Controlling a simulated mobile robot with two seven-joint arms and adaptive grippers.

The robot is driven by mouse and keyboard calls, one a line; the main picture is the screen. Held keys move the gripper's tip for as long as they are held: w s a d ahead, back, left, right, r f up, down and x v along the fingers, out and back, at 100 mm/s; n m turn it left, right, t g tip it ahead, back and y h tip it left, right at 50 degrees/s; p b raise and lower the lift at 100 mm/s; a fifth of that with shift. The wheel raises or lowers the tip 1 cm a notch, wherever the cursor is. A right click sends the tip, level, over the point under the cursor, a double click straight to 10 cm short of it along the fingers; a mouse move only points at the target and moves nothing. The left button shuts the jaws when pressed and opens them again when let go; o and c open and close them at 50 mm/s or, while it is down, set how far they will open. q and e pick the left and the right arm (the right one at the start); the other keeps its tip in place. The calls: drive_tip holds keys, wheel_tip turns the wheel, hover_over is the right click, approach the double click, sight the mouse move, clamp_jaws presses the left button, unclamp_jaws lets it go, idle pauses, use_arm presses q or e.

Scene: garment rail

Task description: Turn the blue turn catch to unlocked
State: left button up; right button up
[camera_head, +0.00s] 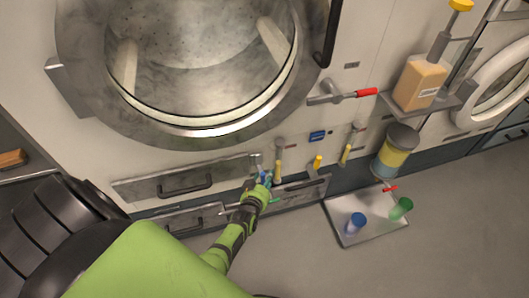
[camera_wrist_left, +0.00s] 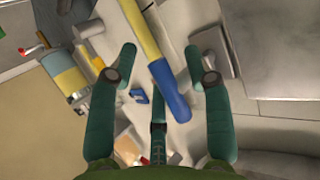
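My left gripper (camera_head: 263,181) is low on the front of the washing machine, by a small blue part (camera_head: 261,176) that I take for the blue turn catch; the fingers partly hide it. In the left wrist view the gripper (camera_wrist_left: 162,55) is open, its fingers apart. A bar with a yellow band and a blue end (camera_wrist_left: 170,92) lies between them in the picture. I cannot tell whether any finger touches it, or which way the catch is turned. My right gripper is not in view.
A red-tipped handle (camera_head: 365,92), a soap bottle (camera_head: 419,84) and a canister (camera_head: 393,155) are right. A tray (camera_head: 372,235) with blue and green cups lies on the floor.

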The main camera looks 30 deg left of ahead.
use_arm(q)
drive_tip(key=shift+s, duration=0.15)
drive_tip(key=v, duration=0.7)
drive_tip(key=shift+s+d, duration=0.1)
idle(0.5)
drive_tip(key=s+d+f+m+g+h+p, duration=0.3)
drive_tip(key=s+d+f+g, duration=0.35)
drive_tip(key=s+f, duration=0.65)
drive_tip(key=s+f+m+g, duration=0.1)
drive_tip(key=s+f+g, duration=0.1)
drive_tip(key=s, duration=0.9)
drive_tip(key=s+f+m+g+p, duration=0.1)
drive_tip(key=s+f+g, duration=0.2)
drive_tip(key=s, duration=0.8)
drive_tip(key=shift+s+a+f+h, duration=0.25)
drive_tip(key=shift+a+f+h, duration=0.1)
drive_tip(key=shift+f, duration=0.65)
drive_tip(key=shift+c, duration=1.1)
